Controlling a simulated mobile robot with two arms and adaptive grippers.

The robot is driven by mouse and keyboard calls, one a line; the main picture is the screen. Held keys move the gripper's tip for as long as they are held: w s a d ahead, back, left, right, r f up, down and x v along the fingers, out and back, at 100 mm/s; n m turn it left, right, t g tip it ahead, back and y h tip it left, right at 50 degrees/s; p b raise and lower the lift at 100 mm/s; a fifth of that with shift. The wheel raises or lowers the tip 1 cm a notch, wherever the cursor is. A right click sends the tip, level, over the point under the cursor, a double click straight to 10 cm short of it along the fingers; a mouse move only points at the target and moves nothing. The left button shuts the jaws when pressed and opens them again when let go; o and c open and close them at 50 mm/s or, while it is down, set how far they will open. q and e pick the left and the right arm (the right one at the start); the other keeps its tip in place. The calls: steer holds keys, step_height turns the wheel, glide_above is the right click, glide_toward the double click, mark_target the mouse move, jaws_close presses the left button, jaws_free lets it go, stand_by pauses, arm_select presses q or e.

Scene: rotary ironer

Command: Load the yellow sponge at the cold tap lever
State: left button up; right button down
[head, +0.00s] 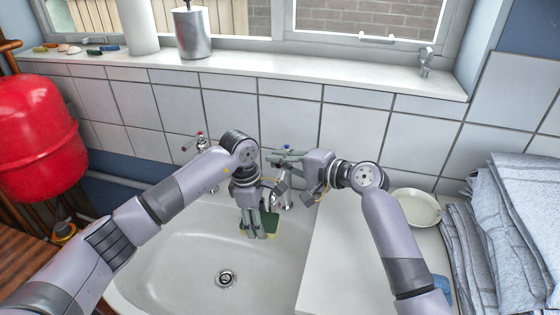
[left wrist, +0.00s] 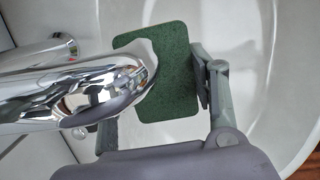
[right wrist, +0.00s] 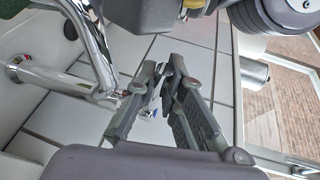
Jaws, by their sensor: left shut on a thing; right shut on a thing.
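The sponge (head: 272,225) hangs over the back of the basin; a green face and a little yellow show. My left gripper (head: 258,230) is shut on it. The left wrist view shows the sponge's green face (left wrist: 178,70) between the fingers, partly hidden by the chrome spout (left wrist: 75,95). The cold tap (head: 286,150), with a blue mark, stands at the back of the sink. My right gripper (head: 279,157) is at it. In the right wrist view its fingertips (right wrist: 162,78) are closed around the chrome lever (right wrist: 154,97), with blue (right wrist: 148,113) just below.
The hot tap (head: 200,142), with a red mark, stands left of my left wrist. The white basin (head: 165,255) is empty around its drain (head: 226,278). A pale dish (head: 415,207) and folded cloths (head: 515,230) lie at the right. A red tank (head: 38,135) hangs at the left.

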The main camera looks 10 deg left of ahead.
steer(key=shift+d+f+n+g+y, duration=0.1)
steer(key=shift+d+n+g+y, duration=0.25)
steer(key=shift+n+g, duration=0.6)
steer(key=shift+d+n+g+y, duration=0.15)
steer(key=shift+d+n+g, duration=0.45)
steer(key=shift+g, duration=0.55)
steer(key=c, duration=1.7)
jaws_free()
steer(key=shift+w, duration=0.1)
steer(key=shift+o, duration=0.2)
steer(key=v, duration=1.2)
